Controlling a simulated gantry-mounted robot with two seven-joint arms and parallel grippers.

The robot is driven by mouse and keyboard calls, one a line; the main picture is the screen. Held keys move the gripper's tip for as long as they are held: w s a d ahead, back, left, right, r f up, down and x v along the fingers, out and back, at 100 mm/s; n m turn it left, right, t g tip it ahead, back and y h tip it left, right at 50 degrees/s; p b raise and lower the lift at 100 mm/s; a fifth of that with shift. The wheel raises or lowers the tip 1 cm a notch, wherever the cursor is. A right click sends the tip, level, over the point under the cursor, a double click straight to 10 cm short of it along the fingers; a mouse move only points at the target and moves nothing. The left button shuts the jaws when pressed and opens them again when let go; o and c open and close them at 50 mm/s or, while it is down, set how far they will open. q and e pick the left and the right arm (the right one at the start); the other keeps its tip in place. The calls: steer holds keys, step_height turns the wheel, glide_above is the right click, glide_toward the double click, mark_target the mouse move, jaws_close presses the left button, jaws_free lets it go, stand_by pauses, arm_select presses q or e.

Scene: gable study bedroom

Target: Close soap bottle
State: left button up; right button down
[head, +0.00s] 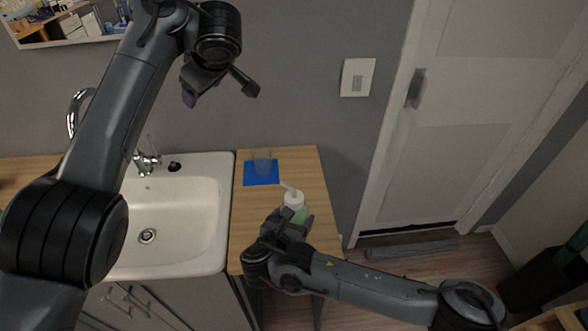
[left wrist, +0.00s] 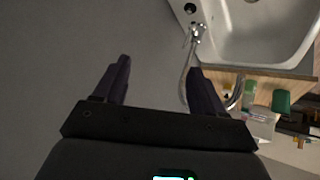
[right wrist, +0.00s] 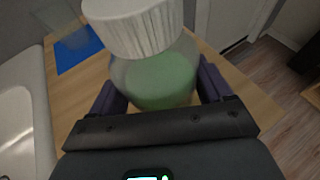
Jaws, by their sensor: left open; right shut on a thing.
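The soap bottle (right wrist: 158,80) is clear with green liquid and stands over the wooden counter. Its white ribbed cap (right wrist: 135,25) sits on the neck; I cannot tell how tightly. In the head view the cap (head: 293,199) has a pale spout pointing up and left. My right gripper (head: 293,222) is shut on the bottle's body, below the cap, with its fingers (right wrist: 160,92) on either side. My left gripper (head: 221,93) is open and empty, raised in front of the grey wall, well above and left of the bottle.
A clear glass (head: 262,158) stands on a blue mat (head: 261,178) behind the bottle. A white sink (head: 190,210) with a chrome tap (head: 147,158) lies left of the wooden counter (head: 312,172). A white door (head: 445,150) is at the right.

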arm_select(q)
step_height(320, 180, down, 5)
steer(key=s+d+g+h, duration=0.1)
steer(key=s+d+g, duration=0.2)
steer(key=m+g+h, duration=0.2)
steer(key=g+h, duration=0.2)
glide_above(294, 196)
step_height(294, 196, down, 9)
steer(key=shift+r, duration=0.2)
steer(key=shift+f, duration=0.1)
steer(key=shift+f, duration=4)
